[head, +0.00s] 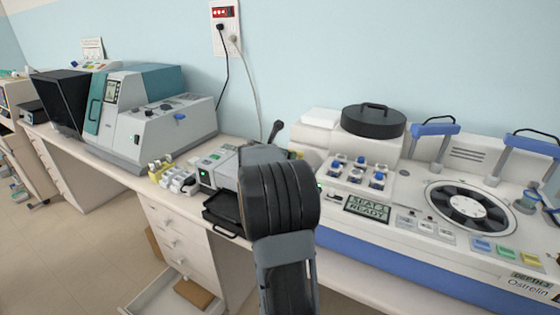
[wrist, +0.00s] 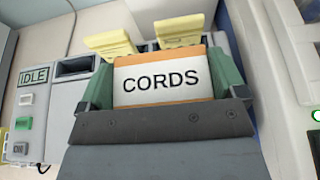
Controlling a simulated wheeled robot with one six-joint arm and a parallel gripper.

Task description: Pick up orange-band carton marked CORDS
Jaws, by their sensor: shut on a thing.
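The carton marked CORDS (wrist: 160,80) has a white face with orange bands along its top and bottom edges. It fills the middle of the wrist view, its label upright and facing the camera. My gripper (wrist: 163,92) is shut on it, with a green finger at each side and a dark grey bar below. Two yellow pieces show just beyond the carton's top edge; I cannot tell what they belong to. In the head view my dark wrist hides the carton and most of the gripper.
A grey device with an IDLE display (wrist: 32,77) stands close on the left in the wrist view. In the head view, the large white and blue stainer (head: 430,245) is at right and a teal-lidded machine (head: 150,115) at left. An open drawer (head: 150,295) juts out below the bench.

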